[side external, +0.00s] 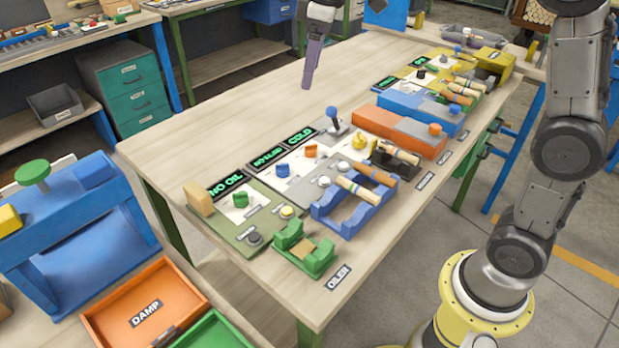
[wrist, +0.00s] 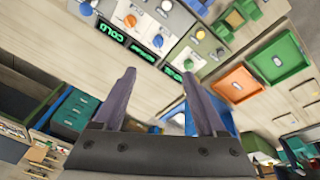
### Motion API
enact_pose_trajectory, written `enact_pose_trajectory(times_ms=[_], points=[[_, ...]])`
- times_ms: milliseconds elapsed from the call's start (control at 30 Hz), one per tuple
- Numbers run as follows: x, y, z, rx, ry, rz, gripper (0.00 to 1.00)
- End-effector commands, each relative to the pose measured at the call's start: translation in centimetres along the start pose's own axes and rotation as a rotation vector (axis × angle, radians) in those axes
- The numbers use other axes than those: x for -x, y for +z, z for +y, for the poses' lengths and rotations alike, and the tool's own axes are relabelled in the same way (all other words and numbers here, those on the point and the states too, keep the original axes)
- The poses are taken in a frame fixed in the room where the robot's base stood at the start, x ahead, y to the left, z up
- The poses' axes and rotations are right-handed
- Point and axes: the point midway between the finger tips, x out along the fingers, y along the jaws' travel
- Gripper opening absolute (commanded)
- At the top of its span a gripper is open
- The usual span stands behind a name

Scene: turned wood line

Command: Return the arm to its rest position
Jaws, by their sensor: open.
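My gripper (side external: 311,66) is in the air above the far side of the workbench (side external: 200,138), at the top middle of the side view. In the wrist view its two purple-grey fingers (wrist: 160,98) stand apart with nothing between them. No object touches it in either view. My arm rises at the right of the side view from its yellow base, and part of it runs out of the frame at the top.
Panels with displays reading "NO OIL" (side external: 226,187) and "COLD" (side external: 300,136) line the bench. A blue cradle (side external: 350,212) holds a turned piece. A blue press (side external: 75,235) and an orange "DAMP" tray (side external: 145,308) stand lower left. The bench's left part is clear.

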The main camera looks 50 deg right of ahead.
Motion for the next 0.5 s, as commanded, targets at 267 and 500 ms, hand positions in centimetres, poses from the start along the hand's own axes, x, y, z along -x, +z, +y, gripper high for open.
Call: enact_pose_trajectory(times_ms=[267, 500], points=[[5.2, 9.1, -4.8, -0.115, 0.065, 0.124, 0.74], [4.2, 17.6, -9.6, -0.261, 0.097, 0.218, 0.74]])
